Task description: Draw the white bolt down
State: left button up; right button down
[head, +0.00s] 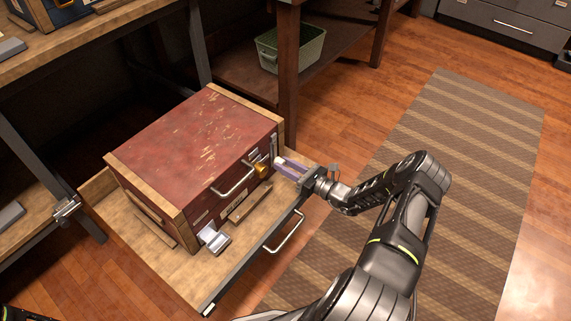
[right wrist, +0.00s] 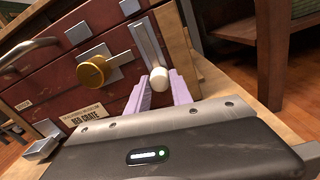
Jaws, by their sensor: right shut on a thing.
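The red wooden crate (head: 195,130) stands on a pulled-out wooden drawer shelf. The white bolt knob (right wrist: 159,80) sits at the lower part of an upright metal strip (right wrist: 148,42) near the right edge of the crate's front. My right gripper (head: 288,167) reaches in from the right. Its lilac fingers (right wrist: 163,92) stand on either side of the white knob and are shut on it. A gold knob (right wrist: 92,72) on a metal plate is left of the bolt; it also shows in the head view (head: 262,170). My left gripper is not in view.
A green bin (head: 291,47) is on a shelf behind.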

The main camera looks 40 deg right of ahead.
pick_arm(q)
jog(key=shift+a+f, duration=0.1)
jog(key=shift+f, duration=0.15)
pick_arm(e)
jog(key=shift+s+f, duration=0.1)
jog(key=shift+f, duration=0.25)
jog(key=c, duration=1.5)
grip_release()
jog(key=shift+f, duration=0.15)
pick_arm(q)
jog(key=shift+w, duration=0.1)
pick_arm(e)
jog(key=o, duration=0.4)
jog(key=shift+c, duration=0.2)
jog(key=shift+s+d+r, duration=0.2)
jog(key=shift+s, duration=0.2)
pick_arm(q)
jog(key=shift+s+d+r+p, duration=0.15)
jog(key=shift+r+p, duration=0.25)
jog(key=shift+p, duration=0.05)
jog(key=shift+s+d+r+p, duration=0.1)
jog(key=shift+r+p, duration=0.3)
jog(key=shift+p, duration=0.05)
pick_arm(e)
jog(key=v, duration=0.6)
jog(key=shift+s+f, duration=0.1)
jog(key=shift+s, duration=0.3)
